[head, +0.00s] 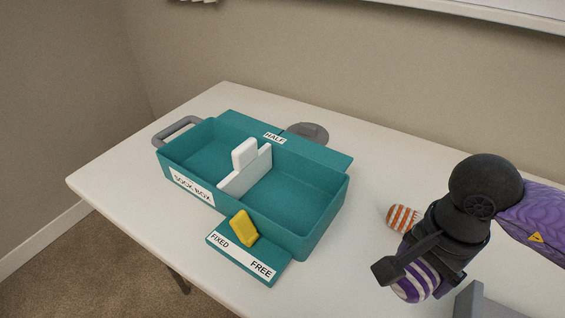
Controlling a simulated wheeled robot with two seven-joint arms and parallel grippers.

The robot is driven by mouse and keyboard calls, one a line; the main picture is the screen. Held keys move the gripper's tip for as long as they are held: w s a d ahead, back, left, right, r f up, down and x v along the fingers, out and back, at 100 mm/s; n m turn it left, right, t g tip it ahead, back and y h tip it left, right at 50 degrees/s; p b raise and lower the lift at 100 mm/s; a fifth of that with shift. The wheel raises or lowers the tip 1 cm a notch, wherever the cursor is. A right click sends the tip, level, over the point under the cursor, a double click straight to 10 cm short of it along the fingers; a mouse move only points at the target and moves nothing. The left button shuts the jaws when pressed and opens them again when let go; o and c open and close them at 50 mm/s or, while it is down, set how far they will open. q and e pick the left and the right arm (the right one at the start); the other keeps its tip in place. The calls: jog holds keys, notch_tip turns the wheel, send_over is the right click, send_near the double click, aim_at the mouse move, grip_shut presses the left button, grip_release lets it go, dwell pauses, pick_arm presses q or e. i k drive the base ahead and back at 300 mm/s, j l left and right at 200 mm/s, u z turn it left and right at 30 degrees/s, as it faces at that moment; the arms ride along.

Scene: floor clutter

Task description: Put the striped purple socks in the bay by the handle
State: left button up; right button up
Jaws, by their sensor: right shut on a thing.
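The striped purple socks (411,288), a purple and white roll, are at the lower right in the head view. My right gripper (420,272) is shut on them and hides part of them. I cannot tell whether they touch the table. The teal sock box (325,222) stands left of the gripper, apart from it. Its grey handle (178,131) is at the far left end. A white divider (246,173) with an upright tab parts the box into a bay by the handle (205,148) and a bay nearer my gripper (285,200). Both look empty. My left gripper is out of view.
An orange and white striped roll (402,218) lies just behind my right gripper. A yellow lever (244,227) sits on the box's front plate marked FIXED and FREE. A grey round piece (308,132) is behind the box. The white table (130,185) is clear at left.

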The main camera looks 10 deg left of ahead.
aim_at(217, 170)
jog(key=i+j+u, duration=0.1)
jog(key=j, duration=0.25)
jog(key=i+j, duration=0.1)
jog(key=j, duration=0.3)
jog(key=i+j+u, duration=0.15)
jog(key=j, duration=0.2)
jog(key=i+j+u, duration=0.1)
jog(key=j, duration=0.25)
jog(key=i+j, duration=0.1)
jog(key=j, duration=0.25)
jog(key=i+j+u, duration=0.15)
jog(key=j, duration=0.2)
